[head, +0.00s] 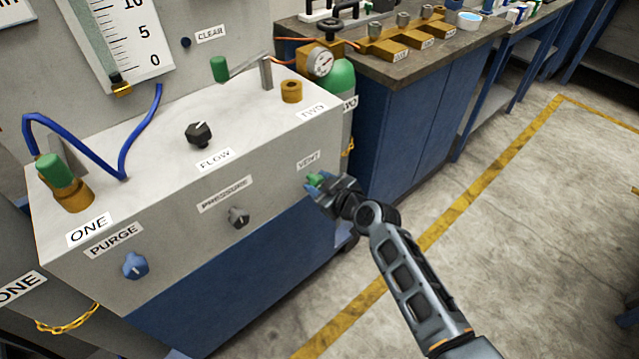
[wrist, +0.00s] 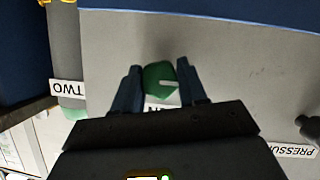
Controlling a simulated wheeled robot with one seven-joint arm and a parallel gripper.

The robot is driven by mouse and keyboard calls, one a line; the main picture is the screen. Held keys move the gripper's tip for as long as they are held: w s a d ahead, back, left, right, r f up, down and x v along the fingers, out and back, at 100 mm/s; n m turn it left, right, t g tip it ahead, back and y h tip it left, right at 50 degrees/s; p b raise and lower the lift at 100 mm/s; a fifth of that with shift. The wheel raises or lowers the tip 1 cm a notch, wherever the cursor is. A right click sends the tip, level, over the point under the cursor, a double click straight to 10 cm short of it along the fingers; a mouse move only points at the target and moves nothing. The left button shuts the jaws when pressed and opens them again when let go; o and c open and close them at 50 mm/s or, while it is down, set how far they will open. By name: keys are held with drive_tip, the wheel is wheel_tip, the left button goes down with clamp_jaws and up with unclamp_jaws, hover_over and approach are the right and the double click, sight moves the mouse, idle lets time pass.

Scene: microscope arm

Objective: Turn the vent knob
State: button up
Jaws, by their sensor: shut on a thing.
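The vent knob (head: 315,179) is green and sits on the front face of the grey cabinet, below the VENT label (head: 308,161). In the wrist view the green knob (wrist: 160,82) shows a pale pointer line and lies between my two fingers. My gripper (head: 322,187) is at the front panel and shut on the knob. In the wrist view my gripper (wrist: 158,88) has a finger on each side of the knob, and the VENT label is partly hidden behind the gripper body.
A dark pressure knob (head: 238,217) and a blue purge knob (head: 136,265) are further left on the same face. A black flow knob (head: 199,134) is on top. A green gas cylinder (head: 343,90) stands behind the right end. Open floor (head: 520,230) lies to the right.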

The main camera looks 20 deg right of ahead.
drive_tip(key=shift+c, duration=0.5)
drive_tip(key=shift+b, duration=0.4)
drive_tip(key=m+y+b, duration=0.1)
drive_tip(key=m+b, duration=0.1)
drive_tip(key=b, duration=0.1)
drive_tip(key=shift+w+m+g+y+b, duration=0.1)
drive_tip(key=shift+m+g+y+b, duration=0.2)
drive_tip(key=shift+y, duration=0.1)
drive_tip(key=m+y+b, duration=0.2)
drive_tip(key=m+b, duration=0.1)
drive_tip(key=shift+d+b, duration=0.1)
drive_tip(key=shift+b, duration=0.2)
drive_tip(key=m+y+b, duration=0.2)
drive_tip(key=m+b, duration=0.1)
drive_tip(key=m, duration=0.1)
drive_tip(key=shift+d+y, duration=0.1)
drive_tip(key=shift+y, duration=0.3)
drive_tip(key=shift+w+d+r+m+y+b, duration=0.1)
drive_tip(key=shift+m+y+b, duration=0.2)
drive_tip(key=shift+m+b, duration=0.4)
drive_tip(key=shift+r+m+y+b, duration=0.1)
drive_tip(key=shift+m+y+b, duration=0.3)
drive_tip(key=shift+m, duration=0.5)
